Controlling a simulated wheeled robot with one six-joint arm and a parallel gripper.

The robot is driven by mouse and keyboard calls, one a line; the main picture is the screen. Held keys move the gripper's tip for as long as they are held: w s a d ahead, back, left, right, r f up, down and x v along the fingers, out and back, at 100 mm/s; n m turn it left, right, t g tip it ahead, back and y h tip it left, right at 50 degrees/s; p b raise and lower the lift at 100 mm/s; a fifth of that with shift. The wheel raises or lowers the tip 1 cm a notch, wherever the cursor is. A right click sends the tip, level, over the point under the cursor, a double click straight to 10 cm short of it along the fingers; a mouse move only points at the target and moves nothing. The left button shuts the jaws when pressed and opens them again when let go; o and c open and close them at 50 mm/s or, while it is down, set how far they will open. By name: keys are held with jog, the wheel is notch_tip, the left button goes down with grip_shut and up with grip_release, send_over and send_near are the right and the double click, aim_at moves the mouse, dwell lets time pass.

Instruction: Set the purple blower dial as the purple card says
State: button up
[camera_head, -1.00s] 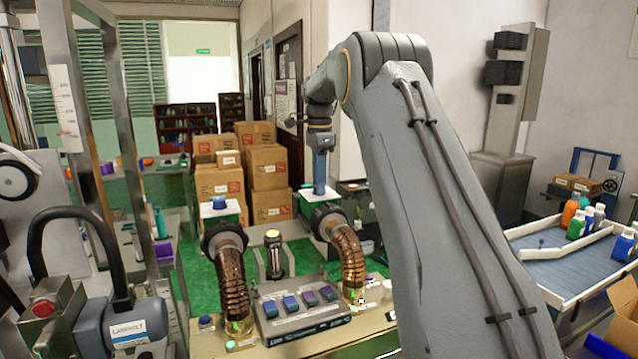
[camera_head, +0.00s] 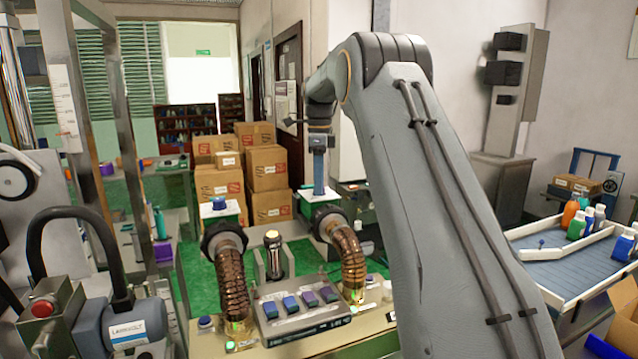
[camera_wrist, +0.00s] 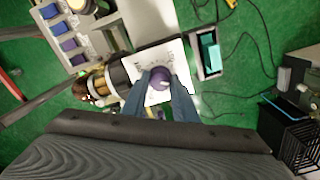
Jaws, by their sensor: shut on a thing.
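The purple dial (camera_wrist: 160,76) shows in the wrist view as a round knob on a white plate (camera_wrist: 180,55). My gripper (camera_wrist: 161,83) has its two blue fingers on either side of the dial, shut on it. In the head view my gripper (camera_head: 319,186) points straight down onto the top of the right blower box (camera_head: 340,194), and its fingers hide the dial there. Small dark marks lie on the plate around the dial, too small to read. I cannot make out a purple card in either view.
A blue dial (camera_head: 218,202) sits on the left blower box. Brown ribbed hoses (camera_head: 232,285) lead down to the bench in front. A grey console (camera_head: 305,318) with blue and purple buttons stands between them. Stacked cartons (camera_head: 268,165) are behind.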

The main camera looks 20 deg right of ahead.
jog(key=o, duration=1.1)
jog(key=shift+c, duration=0.2)
jog(key=shift+r, duration=0.1)
jog(key=shift+r+b, duration=1.35)
jog(key=shift+r, duration=2.5)
